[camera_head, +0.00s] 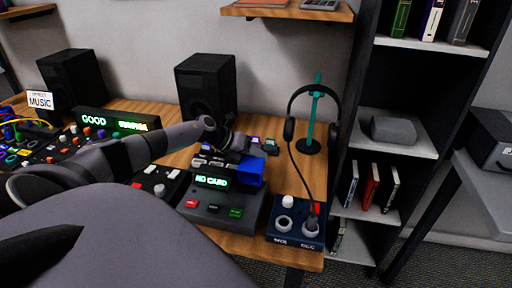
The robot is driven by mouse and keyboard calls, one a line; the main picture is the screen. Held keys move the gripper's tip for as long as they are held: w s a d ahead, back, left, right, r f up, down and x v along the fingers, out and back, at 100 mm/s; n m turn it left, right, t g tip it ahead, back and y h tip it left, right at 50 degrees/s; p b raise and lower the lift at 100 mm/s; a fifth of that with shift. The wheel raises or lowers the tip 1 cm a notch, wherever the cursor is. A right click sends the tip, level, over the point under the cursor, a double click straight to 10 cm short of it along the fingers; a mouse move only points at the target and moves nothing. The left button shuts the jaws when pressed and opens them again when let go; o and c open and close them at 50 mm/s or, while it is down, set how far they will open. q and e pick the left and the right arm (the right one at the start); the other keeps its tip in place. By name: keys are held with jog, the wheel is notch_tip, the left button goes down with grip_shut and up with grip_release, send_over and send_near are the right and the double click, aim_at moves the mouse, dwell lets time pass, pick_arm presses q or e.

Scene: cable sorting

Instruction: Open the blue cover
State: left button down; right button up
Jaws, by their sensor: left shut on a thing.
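The blue cover (251,172) is on the right side of a grey device (222,205) with a green "NO CARD" display. My left arm reaches in from the left, and its gripper (228,144) is at the back of the device, shut on the blue cover's upper part. The fingertips are small and dark here, so the exact grip is hard to see. How far the cover is raised cannot be told. My right gripper is not in view.
Small cartridges (262,145) lie behind the device. A headphone stand (312,143) and a dark blue knob box (295,228) stand to the right. Two black speakers (206,88) are at the back. A mixer panel (78,148) is at the left, with a shelf unit (398,145) at the right.

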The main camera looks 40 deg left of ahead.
pick_arm(q)
jog(key=shift+a+f, duration=0.15)
jog(key=c, duration=1.3)
grip_release()
jog(key=shift+c, duration=0.2)
jog(key=shift+o, duration=1.2)
jog(key=shift+w+f, duration=0.2)
jog(key=shift+f, duration=0.05)
jog(key=shift+r, duration=0.1)
jog(key=shift+s, duration=0.1)
jog(key=v, duration=0.7)
jog(key=shift+o, duration=0.2)
jog(key=shift+r, duration=0.1)
